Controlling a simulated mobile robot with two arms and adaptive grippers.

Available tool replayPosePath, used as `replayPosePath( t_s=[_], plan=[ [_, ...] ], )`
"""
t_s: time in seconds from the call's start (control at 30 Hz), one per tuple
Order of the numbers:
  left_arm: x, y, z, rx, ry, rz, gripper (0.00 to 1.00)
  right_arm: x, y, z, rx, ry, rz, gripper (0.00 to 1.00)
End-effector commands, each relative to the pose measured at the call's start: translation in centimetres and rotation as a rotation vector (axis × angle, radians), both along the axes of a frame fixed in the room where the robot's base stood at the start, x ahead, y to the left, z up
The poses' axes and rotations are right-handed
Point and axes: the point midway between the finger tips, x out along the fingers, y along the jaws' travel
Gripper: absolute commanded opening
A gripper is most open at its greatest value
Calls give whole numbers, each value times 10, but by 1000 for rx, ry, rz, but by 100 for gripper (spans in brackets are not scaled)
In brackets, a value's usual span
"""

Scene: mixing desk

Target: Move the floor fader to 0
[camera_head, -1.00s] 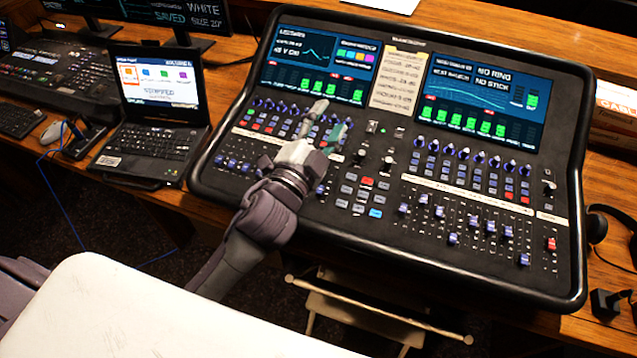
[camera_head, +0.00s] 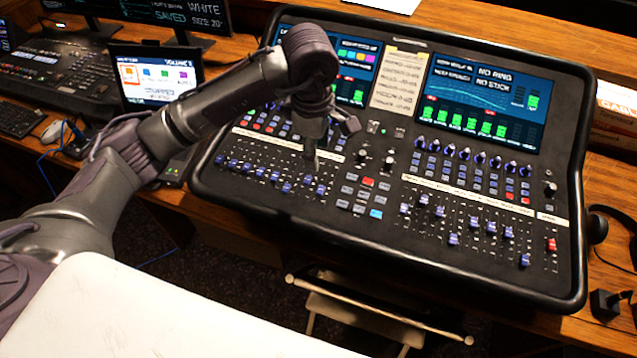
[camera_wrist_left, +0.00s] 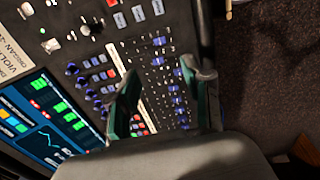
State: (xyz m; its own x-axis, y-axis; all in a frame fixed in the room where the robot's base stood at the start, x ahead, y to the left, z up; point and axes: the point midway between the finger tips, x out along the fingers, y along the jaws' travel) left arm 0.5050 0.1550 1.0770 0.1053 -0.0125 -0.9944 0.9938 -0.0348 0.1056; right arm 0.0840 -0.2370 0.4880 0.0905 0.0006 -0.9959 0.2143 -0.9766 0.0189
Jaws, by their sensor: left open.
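The black mixing desk (camera_head: 330,232) has a left bank of blue-capped faders (camera_head: 286,187) and a right bank (camera_head: 453,239), plus one red-capped fader (camera_head: 551,243) at the far right. The fader labels are too small to read, so I cannot tell which is the floor fader. My left gripper (camera_head: 311,165) points down over the right end of the left bank. In the left wrist view its two green-padded fingers (camera_wrist_left: 160,72) are spread, with blue fader caps (camera_wrist_left: 177,100) showing between and beyond them. No cap is visibly held; contact is unclear. My right gripper is not in view.
Two screens (camera_head: 480,95) and a cream label strip (camera_head: 397,78) top the desk. Coloured buttons (camera_head: 368,183) lie right of the left bank. A white surface (camera_head: 170,310) fills the front left.

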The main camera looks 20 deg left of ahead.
Motion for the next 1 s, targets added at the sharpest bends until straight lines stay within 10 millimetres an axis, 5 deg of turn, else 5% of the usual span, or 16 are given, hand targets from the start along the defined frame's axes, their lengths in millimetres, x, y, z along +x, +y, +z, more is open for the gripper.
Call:
replayPosePath(
  t_s=[0.17, 0.7, 1.0],
  plan=[
    [1, 3, -16, 14, 6, 3, 50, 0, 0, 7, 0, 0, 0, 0],
    [12, 1, -119, 9, 4, 3, 50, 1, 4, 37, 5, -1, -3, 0],
    [14, 1, -136, 9, 1, 1, 50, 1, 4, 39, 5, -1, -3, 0]
  ],
)
